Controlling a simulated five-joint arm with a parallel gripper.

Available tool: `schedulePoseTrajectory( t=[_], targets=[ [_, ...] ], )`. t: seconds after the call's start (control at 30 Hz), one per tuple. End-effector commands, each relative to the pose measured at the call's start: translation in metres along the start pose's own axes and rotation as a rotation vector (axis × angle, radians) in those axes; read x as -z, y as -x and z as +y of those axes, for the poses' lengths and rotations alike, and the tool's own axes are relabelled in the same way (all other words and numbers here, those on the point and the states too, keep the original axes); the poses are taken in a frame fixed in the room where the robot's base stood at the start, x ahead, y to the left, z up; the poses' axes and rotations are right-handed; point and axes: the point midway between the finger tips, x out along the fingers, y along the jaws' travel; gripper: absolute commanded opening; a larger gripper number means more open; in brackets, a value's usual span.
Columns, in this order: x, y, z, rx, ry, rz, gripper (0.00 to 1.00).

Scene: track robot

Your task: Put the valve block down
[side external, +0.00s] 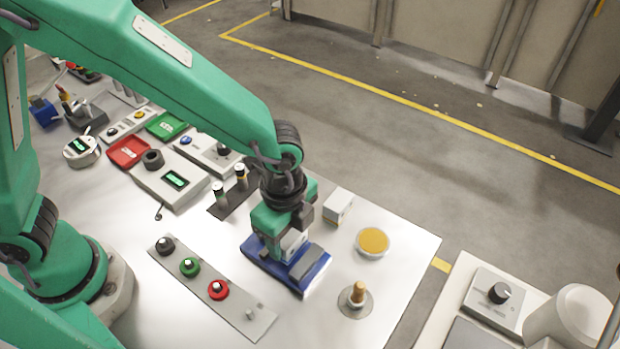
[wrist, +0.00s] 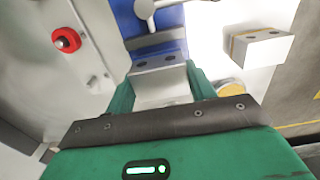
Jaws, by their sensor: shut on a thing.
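My gripper (side external: 272,228) reaches down over a blue vise-like fixture (side external: 312,281) near the front of the table. It is shut on a pale grey block, taken as the valve block (side external: 294,243). In the wrist view, the valve block (wrist: 160,65) shows two dark holes on its face and sits between the green fingers (wrist: 160,88). The blue fixture (wrist: 128,20) with a metal bar lies just beyond it. The block is at or just above the fixture; I cannot tell whether they touch. My gripper hides part of both.
A similar white block (side external: 338,206) stands right of the gripper, with an amber-topped round dish (side external: 373,241) and a brass-coloured peg (side external: 357,293) nearby. A button panel (side external: 212,287) lies left of the fixture. Black-and-metal posts (side external: 240,177) stand behind. The table's right corner is clear.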

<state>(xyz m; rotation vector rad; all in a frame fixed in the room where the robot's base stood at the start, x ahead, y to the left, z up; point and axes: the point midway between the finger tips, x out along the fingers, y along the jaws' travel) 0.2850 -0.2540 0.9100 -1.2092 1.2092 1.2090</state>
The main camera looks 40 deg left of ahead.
Motion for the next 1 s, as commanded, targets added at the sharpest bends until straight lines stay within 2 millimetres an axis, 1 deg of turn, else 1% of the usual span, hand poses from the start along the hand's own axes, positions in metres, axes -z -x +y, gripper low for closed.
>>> schedulePoseTrajectory(
  t=[0.03, 0.1, 0.2, 0.67, 0.7, 0.77, 0.8, 1.0],
  targets=[
    [0.000, -0.006, 0.000, -0.002, 0.000, -0.002, 0.23],
    [0.000, -0.013, 0.000, -0.001, 0.000, -0.001, 0.23],
    [0.000, -0.019, 0.000, 0.000, 0.000, 0.000, 0.23],
    [0.000, -0.023, 0.000, 0.000, 0.000, 0.000, 0.23],
    [0.000, -0.023, 0.000, 0.000, 0.000, 0.000, 0.62],
    [0.000, -0.023, 0.000, 0.000, 0.000, 0.000, 0.74],
    [0.000, -0.023, 0.000, 0.000, 0.000, 0.000, 0.76],
    [0.000, -0.022, 0.000, 0.000, 0.000, 0.000, 0.76]
  ],
)
